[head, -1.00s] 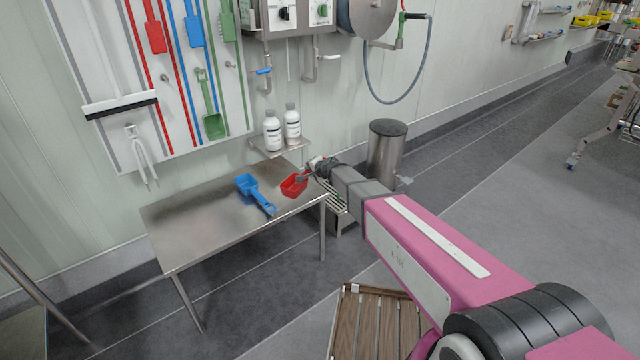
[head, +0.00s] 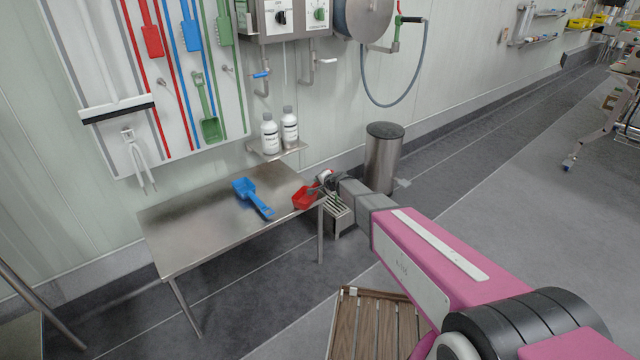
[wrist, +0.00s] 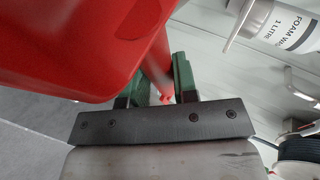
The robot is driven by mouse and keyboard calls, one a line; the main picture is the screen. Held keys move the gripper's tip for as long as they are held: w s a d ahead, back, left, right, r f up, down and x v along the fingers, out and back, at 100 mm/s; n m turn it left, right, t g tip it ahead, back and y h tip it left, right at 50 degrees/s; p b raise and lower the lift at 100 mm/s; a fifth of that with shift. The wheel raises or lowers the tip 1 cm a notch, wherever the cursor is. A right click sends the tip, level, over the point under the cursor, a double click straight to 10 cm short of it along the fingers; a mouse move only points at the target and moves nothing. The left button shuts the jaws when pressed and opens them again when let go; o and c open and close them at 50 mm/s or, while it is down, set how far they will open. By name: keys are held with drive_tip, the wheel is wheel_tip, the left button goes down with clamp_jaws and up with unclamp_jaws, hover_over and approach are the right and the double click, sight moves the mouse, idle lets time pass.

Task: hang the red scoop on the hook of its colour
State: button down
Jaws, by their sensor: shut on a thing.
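The red scoop (head: 304,199) is held by my gripper (head: 326,183) at the right end of the steel table. In the wrist view the red scoop (wrist: 75,45) fills the upper left, and its handle runs between the green-padded fingers of my gripper (wrist: 163,82), which is shut on it. In the head view, a green scoop (head: 209,128) hangs on the white wall board. A small peg (head: 228,68) shows right of it; its colour is too small to tell. I cannot make out a red hook.
A blue scoop (head: 251,195) lies on the steel table (head: 190,235). White bottles (head: 270,135) stand on a small wall shelf (head: 278,152) behind it. A steel bin (head: 383,160) stands to the right. A slatted wooden piece (head: 375,325) lies in front. The table's left half is clear.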

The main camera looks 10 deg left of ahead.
drive_tip(key=c, duration=1.2)
unclamp_jaws()
drive_tip(key=shift+f, duration=0.1)
drive_tip(key=shift+o, duration=0.2)
drive_tip(key=shift+s+d+r, duration=0.1)
drive_tip(key=shift+s+r, duration=0.05)
drive_tip(key=shift+r, duration=0.05)
drive_tip(key=v, duration=1.2)
drive_tip(key=s+d+n+g+h, duration=0.3)
drive_tip(key=s+d, duration=0.9)
drive_tip(key=d, duration=0.4)
drive_tip(key=s+d+n+g+h, duration=0.3)
drive_tip(key=s+d+g+h, duration=0.2)
drive_tip(key=s+d, duration=0.7)
drive_tip(key=d, duration=0.5)
drive_tip(key=shift+s+r, duration=0.25)
drive_tip(key=shift+r, duration=0.15)
drive_tip(key=shift+d, duration=0.1)
